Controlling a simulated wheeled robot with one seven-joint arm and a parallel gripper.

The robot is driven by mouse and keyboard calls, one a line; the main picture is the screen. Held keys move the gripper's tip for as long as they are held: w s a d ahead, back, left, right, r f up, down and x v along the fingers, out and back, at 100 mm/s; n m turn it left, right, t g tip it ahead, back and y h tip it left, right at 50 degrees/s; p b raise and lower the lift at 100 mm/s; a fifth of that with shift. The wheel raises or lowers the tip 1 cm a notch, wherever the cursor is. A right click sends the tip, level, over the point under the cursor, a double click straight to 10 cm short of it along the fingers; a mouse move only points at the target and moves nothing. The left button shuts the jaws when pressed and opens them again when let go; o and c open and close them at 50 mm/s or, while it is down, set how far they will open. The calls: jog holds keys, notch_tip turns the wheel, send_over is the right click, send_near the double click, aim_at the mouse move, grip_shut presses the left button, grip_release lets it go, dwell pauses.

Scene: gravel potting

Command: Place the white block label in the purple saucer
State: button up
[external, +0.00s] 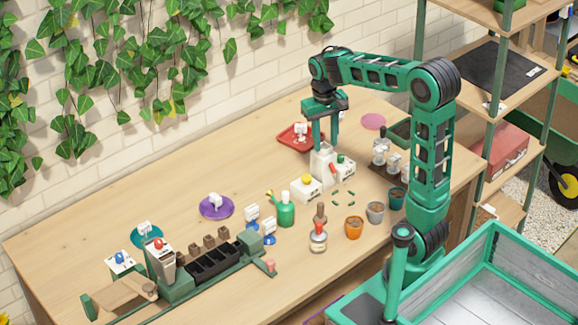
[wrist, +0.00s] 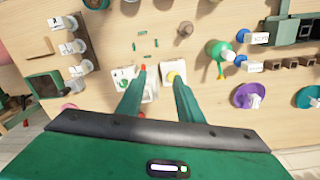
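The purple saucer (external: 204,211) lies left of the middle of the bench with a small white block standing in it; the saucer also shows in the wrist view (wrist: 240,97). Which one the task means I cannot tell. My gripper (external: 325,143) points down over a white box with a red top (external: 323,166). In the wrist view its fingers (wrist: 157,76) are apart, with no label between them.
A red tray (external: 288,143) with white pieces lies behind the gripper. A green watering can (external: 287,212), a yellow-topped white box (external: 306,189) and pots (external: 354,228) stand nearby. A teal saucer (external: 135,240) is at far left. The bench's back left is clear.

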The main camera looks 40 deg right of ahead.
jog(key=s+d+f+m, duration=0.1)
jog(key=s+d+f, duration=0.1)
jog(key=s, duration=0.6)
jog(key=s+d+f+m, duration=0.1)
jog(key=s+d+f, duration=0.1)
jog(key=s, duration=0.6)
jog(key=s+d+f+m, duration=0.1)
jog(key=s+d+f, duration=0.1)
jog(key=s, duration=0.7)
jog(key=shift+d+f+y, duration=0.25)
jog(key=shift+d+y, duration=0.15)
jog(key=shift+d, duration=0.45)
jog(key=shift+o, duration=0.4)
